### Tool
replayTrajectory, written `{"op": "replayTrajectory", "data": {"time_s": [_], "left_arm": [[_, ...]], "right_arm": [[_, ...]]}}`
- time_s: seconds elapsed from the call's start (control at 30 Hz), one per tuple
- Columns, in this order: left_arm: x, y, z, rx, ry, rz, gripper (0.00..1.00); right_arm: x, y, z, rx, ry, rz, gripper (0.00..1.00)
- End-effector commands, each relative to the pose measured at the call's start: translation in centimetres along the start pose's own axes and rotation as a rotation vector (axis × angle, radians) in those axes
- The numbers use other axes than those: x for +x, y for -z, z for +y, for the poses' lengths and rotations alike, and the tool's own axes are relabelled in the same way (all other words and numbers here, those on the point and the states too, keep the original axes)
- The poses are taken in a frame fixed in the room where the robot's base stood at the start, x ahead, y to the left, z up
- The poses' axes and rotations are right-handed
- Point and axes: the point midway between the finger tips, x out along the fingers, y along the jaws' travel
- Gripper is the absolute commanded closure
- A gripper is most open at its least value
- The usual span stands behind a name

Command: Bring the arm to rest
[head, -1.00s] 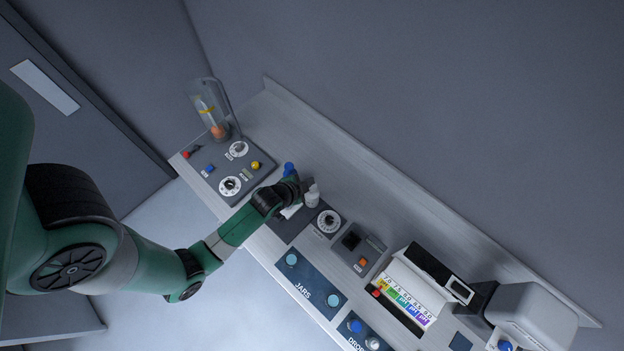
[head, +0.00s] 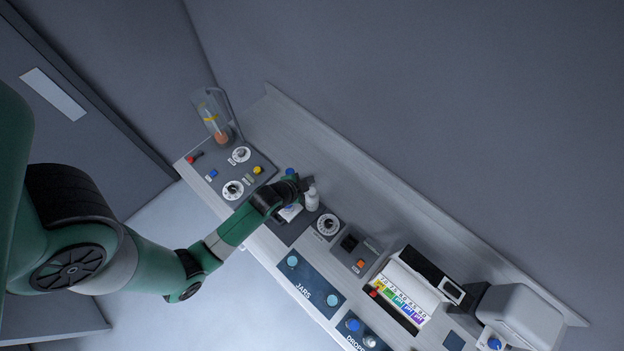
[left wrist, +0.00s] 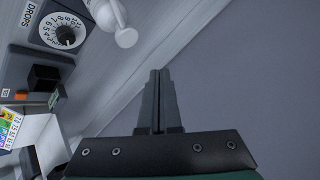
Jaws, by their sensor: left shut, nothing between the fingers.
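My left gripper (head: 303,183) is over the bench (head: 350,204), near a white bottle (head: 312,199) that stands by the numbered dial (head: 327,225). In the left wrist view its two fingers (left wrist: 158,78) are together with nothing between them. The white bottle (left wrist: 113,20) shows there at the top, apart from the fingers. A blue-topped thing (head: 290,172) is partly hidden behind the gripper. My right gripper is in neither view.
A control panel with dials (head: 218,176) and a clear cylinder (head: 213,115) stand at the bench's far left end. The wall (head: 430,110) runs behind.

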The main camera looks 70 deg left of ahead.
Motion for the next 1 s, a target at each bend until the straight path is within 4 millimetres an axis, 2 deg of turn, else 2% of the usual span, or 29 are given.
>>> {"op": "replayTrajectory", "data": {"time_s": [0.63,0.73,0.77,0.87,0.97,1.0], "left_arm": [[0.0,0.0,0.0,0.0,0.0,0.0,1.0],[0.0,0.7,0.3,0.012,-0.005,0.013,1.0],[0.1,1.4,0.2,0.018,-0.004,0.026,1.0],[0.2,5.9,-1.0,0.042,0.017,0.103,1.0],[-0.8,13.2,-3.4,0.063,0.064,0.234,1.0],[-1.6,16.4,-4.4,0.068,0.086,0.296,1.0]], "right_arm": [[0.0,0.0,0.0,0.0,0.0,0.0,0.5],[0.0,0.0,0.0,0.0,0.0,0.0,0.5],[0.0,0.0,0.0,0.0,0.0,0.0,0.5],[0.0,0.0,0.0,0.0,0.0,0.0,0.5],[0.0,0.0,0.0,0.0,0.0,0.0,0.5],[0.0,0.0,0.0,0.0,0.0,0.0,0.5]]}}
